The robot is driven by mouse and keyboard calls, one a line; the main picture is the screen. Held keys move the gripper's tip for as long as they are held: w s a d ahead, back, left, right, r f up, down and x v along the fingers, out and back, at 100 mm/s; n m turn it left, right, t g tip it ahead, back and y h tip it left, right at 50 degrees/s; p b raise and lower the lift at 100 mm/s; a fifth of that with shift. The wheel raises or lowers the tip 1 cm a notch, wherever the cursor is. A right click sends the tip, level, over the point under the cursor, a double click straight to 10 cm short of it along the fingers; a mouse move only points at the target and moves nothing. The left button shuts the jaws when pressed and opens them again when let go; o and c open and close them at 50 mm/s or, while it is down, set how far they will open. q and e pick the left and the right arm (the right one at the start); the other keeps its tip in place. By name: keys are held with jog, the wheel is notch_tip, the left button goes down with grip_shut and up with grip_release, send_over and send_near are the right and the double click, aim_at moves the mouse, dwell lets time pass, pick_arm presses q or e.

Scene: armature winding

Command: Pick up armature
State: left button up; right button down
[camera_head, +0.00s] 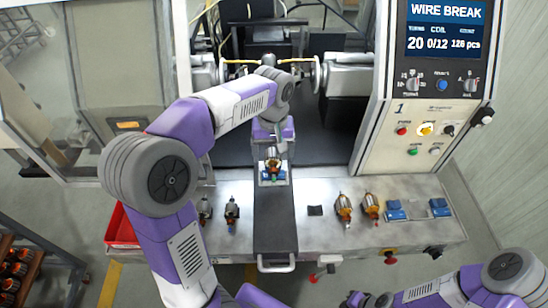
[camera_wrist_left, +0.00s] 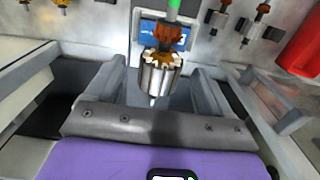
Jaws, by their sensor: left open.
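An armature (camera_head: 272,160) with a steel core, copper windings and a green tip stands out from a blue holder (camera_head: 272,180) on the dark central slide. In the left wrist view the armature (camera_wrist_left: 158,75) lies between the two grey fingers of my left gripper (camera_wrist_left: 155,82). The fingers are apart, with a visible gap on each side of the core. In the head view my left gripper (camera_head: 271,135) is just behind the armature and partly hidden by my wrist. My right arm shows at the bottom right, its gripper (camera_head: 362,299) cut by the frame edge.
More armatures stand on the metal bench, a pair on the left (camera_head: 231,210) and a pair on the right (camera_head: 344,207). Two empty blue holders (camera_head: 396,211) are at the far right. A red bin (camera_head: 121,229) is at the left; the control panel (camera_head: 425,110) reads WIRE BREAK.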

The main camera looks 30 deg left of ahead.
pick_arm(q)
jog(key=shift+s+f, duration=0.2)
jog(key=shift+f, duration=0.6)
jog(key=shift+w, duration=0.15)
jog(key=c, duration=1.4)
jog(key=shift+o, duration=0.2)
jog(key=shift+r, duration=0.1)
